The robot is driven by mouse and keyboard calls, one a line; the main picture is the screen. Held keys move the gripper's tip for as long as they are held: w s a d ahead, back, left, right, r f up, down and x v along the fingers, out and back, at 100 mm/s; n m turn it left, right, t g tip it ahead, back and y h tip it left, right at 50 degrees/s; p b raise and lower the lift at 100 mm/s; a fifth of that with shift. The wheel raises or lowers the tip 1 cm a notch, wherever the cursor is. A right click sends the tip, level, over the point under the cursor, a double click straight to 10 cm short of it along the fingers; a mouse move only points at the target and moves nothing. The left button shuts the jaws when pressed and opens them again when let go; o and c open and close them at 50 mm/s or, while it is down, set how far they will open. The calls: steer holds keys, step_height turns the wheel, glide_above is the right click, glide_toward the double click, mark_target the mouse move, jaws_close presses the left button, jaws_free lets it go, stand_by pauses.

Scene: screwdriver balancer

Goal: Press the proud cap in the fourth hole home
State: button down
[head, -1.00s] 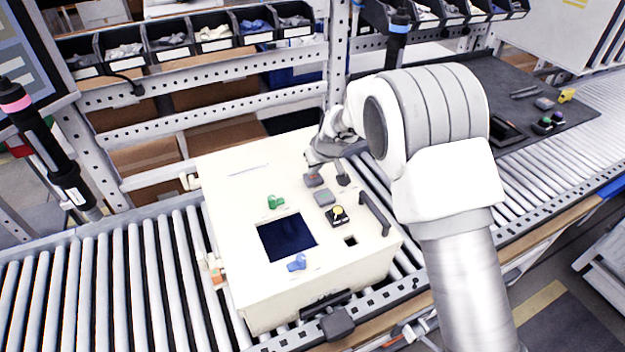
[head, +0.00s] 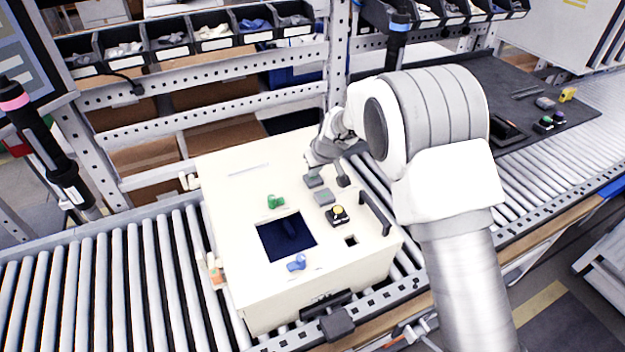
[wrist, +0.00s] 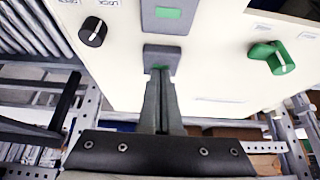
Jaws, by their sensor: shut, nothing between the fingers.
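A cream box (head: 235,190) carries a row of fittings on its top. Two grey rectangular caps, a far one (head: 314,182) and a nearer one (head: 324,197), sit in this row. In the head view my gripper (head: 313,162) is partly hidden by my wrist. How far each cap stands out is unclear.
Beside the row are a black knob (wrist: 92,31), a black handle (head: 374,213) and a green knob (head: 275,201). A perforated rack (head: 210,125) stands behind.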

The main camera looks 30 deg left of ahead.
steer(key=shift+r, duration=0.15)
steer(key=shift+r+p, duration=1.25)
steer(key=shift+r, duration=1.15)
steer(key=shift+w+d+r, duration=0.1)
steer(key=shift+d+r, duration=0.1)
steer(key=shift+r, duration=0.1)
steer(key=s+d+r+m+t+h, duration=0.1)
steer(key=s+d+r+m, duration=0.15)
steer(key=d+r, duration=0.8)
steer(key=s+d+r+m, duration=0.25)
steer(key=d+r, duration=0.55)
steer(key=d, duration=0.5)
steer(key=s+d+r+m+h, duration=0.1)
steer(key=s+d+m, duration=0.1)
steer(key=s+d, duration=0.8)
steer(key=s+d+r+m+t+h, duration=0.1)
steer(key=s+d+m+h, duration=0.1)
steer(key=s+d, duration=0.8)
steer(key=s+m, duration=0.1)
steer(key=s, duration=0.2)
steer(key=shift+r+h, duration=0.3)
